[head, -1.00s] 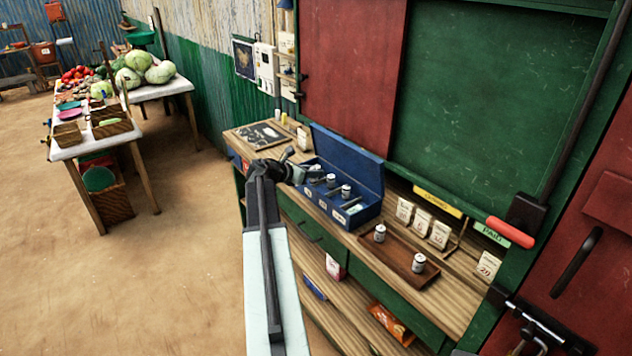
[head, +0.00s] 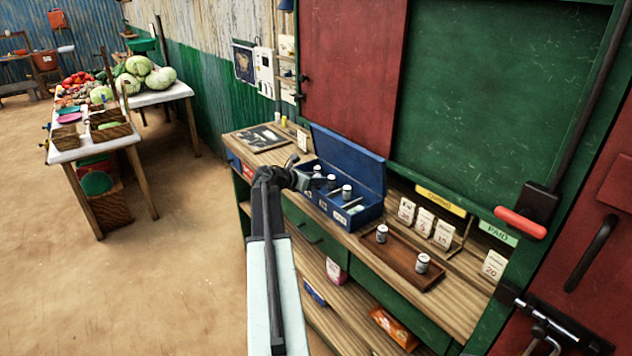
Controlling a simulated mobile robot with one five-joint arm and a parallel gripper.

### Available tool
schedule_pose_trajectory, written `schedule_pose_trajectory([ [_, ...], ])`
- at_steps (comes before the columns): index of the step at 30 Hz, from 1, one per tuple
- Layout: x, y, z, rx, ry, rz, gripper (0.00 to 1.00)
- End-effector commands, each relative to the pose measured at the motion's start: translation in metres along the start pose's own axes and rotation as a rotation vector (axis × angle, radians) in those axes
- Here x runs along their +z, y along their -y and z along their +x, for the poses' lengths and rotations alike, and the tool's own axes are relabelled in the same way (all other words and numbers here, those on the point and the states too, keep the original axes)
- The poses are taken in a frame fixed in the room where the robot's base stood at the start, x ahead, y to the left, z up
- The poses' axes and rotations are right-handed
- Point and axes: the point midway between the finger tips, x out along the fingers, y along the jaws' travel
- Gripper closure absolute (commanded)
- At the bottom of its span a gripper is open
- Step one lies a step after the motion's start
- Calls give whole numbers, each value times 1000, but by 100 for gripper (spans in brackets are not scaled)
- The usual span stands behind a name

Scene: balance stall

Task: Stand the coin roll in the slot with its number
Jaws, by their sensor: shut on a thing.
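The blue cash box (head: 369,174) stands open on the counter, with small pale labels on its front. White coin rolls with dark ends show in it: a middle roll (head: 331,182) and a right roll (head: 347,191), both upright. My gripper (head: 312,180) is at the left end of the box, shut on a coin roll (head: 317,171) that looks upright. The fingers partly hide this roll and the slot under it; whether it touches the bottom cannot be told.
A brown wooden tray (head: 402,255) with two upright coin rolls lies right of the box. Numbered cream bags (head: 424,221) stand behind it. A dark slate board (head: 262,138) lies left of the box. The box's raised lid (head: 347,155) stands behind the slots.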

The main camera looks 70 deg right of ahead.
Motion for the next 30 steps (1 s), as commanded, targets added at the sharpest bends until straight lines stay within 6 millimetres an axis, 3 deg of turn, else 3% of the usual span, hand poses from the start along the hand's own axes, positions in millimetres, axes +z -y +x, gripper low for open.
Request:
schedule_pose_trajectory([
  [9, -7, 0, 2, 1, 1, -1, 100],
  [10, -7, 0, 2, 1, 0, 0, 68],
  [12, -7, 0, 2, 1, 0, 0, 52],
  [21, -6, -1, 2, 1, 0, 0, 52],
  [25, 8, -1, -4, 1, 0, -1, 52],
  [30, 9, 0, -46, 5, 0, -3, 52],
])
